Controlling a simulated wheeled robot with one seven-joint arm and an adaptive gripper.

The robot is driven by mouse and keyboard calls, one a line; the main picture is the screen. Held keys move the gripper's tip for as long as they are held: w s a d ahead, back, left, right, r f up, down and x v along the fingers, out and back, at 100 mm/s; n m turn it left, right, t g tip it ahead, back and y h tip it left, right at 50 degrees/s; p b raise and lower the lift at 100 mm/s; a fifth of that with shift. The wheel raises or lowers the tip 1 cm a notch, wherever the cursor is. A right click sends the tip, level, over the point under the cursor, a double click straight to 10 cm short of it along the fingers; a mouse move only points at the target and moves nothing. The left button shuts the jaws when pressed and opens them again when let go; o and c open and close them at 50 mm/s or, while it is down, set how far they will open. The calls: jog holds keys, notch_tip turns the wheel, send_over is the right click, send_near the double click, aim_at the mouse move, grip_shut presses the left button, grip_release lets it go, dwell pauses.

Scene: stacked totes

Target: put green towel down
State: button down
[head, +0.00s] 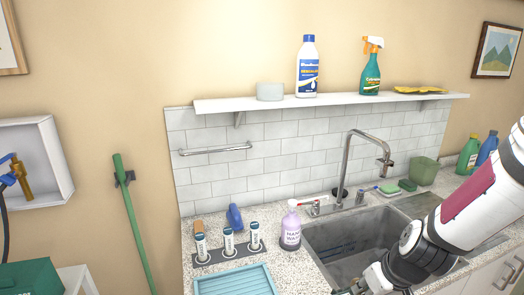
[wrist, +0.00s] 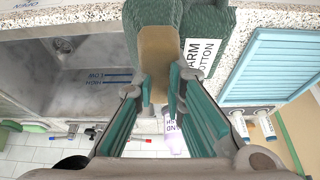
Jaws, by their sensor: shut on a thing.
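The green towel (wrist: 205,22) is a dark green bundle at the top of the wrist view. It carries a white label with "ARM COTTON" readable and a tan strip (wrist: 158,50) on its near side. My gripper (wrist: 161,92) is shut on it, with the fingertips at the tan strip. The towel is over the counter and sink front area, and its far end is cut off by the frame. In the head view my gripper (head: 372,280) is at the bottom edge, in front of the sink, and the towel cannot be clearly made out there.
The grey sink (head: 350,245) holds a tap (head: 347,165). A purple hand wash bottle (head: 290,228) stands at its left rim, near a blue tray (head: 235,281) and a holder with several tubes (head: 228,243). A bare rail (head: 215,149) is on the tiles, under a shelf (head: 330,100) with bottles.

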jog(key=w+a+f+m, duration=0.1)
jog(key=w+a, duration=0.1)
jog(key=w, duration=0.5)
jog(key=w+a+f+m+h, duration=0.1)
jog(key=w+a+f+m, duration=0.1)
jog(key=w, duration=0.4)
jog(key=shift+w+a+f, duration=0.2)
jog(key=shift+w+a, duration=0.2)
dwell(0.3)
